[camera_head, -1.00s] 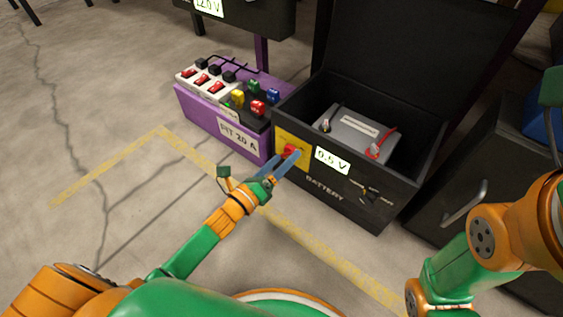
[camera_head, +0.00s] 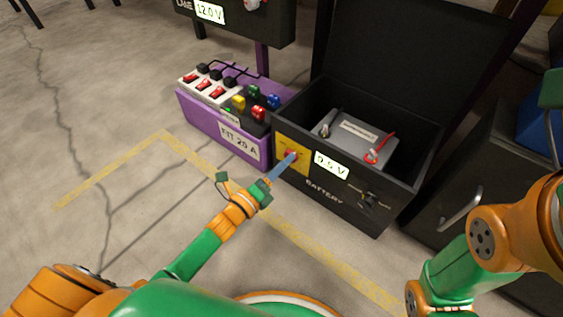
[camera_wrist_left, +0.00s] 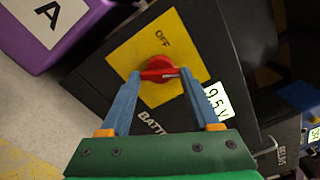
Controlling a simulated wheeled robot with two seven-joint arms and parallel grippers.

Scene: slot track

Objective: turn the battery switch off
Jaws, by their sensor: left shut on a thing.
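The battery switch is a red rotary knob (camera_wrist_left: 157,68) on a yellow plate (camera_wrist_left: 186,57) marked OFF, on the front of the black battery box (camera_head: 338,207). The knob also shows in the head view (camera_head: 291,155). My left gripper (camera_wrist_left: 158,74) is shut on the knob's handle, with one blue finger at each end of it. In the head view the left gripper (camera_head: 289,158) reaches the knob from the lower left. My right gripper is not in view.
A purple box (camera_head: 203,123) with switches and coloured plugs stands left of the battery box. The open battery box holds a grey battery (camera_head: 358,137) with a red lead. A dark cabinet (camera_head: 450,190) stands at the right. The floor in front is clear.

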